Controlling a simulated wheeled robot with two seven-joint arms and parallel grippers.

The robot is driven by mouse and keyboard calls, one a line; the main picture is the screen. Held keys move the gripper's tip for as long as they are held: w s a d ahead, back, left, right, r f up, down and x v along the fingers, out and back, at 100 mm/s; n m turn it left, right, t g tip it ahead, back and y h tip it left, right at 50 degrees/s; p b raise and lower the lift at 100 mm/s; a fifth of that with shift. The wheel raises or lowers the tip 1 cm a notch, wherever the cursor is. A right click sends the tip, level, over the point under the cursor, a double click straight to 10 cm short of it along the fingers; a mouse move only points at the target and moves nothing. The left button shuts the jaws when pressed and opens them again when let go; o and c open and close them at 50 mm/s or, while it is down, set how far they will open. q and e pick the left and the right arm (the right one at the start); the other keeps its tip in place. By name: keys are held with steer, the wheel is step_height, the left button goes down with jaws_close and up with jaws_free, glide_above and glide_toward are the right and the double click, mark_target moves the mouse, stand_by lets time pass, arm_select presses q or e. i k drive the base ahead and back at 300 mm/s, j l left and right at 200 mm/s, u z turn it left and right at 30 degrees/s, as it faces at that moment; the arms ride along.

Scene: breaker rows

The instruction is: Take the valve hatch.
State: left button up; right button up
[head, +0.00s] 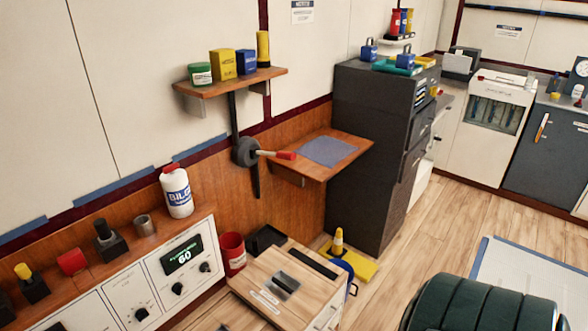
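No part in view is clearly labelled as the valve hatch. A round grey fitting (246,152) with a red-tipped lever (284,155) is mounted on the wall post below the small shelf. Neither of my grippers is in view.
A panel counter (150,241) with knobs and a white bottle (176,190) runs along the left. A wooden wall shelf (322,173) and dark cabinet (360,145) stand behind. A dark green padded object (480,305) fills the lower right.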

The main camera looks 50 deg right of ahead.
mark_target(288, 292)
steer(key=z, duration=1.45)
steer(key=i+l+u, duration=0.2)
steer(key=i+l, duration=0.2)
steer(key=l, duration=0.2)
steer(key=i+l+u, duration=0.1)
steer(key=l, duration=0.2)
steer(key=i+l+u, duration=0.1)
steer(key=i+l, duration=0.15)
steer(key=l, duration=0.1)
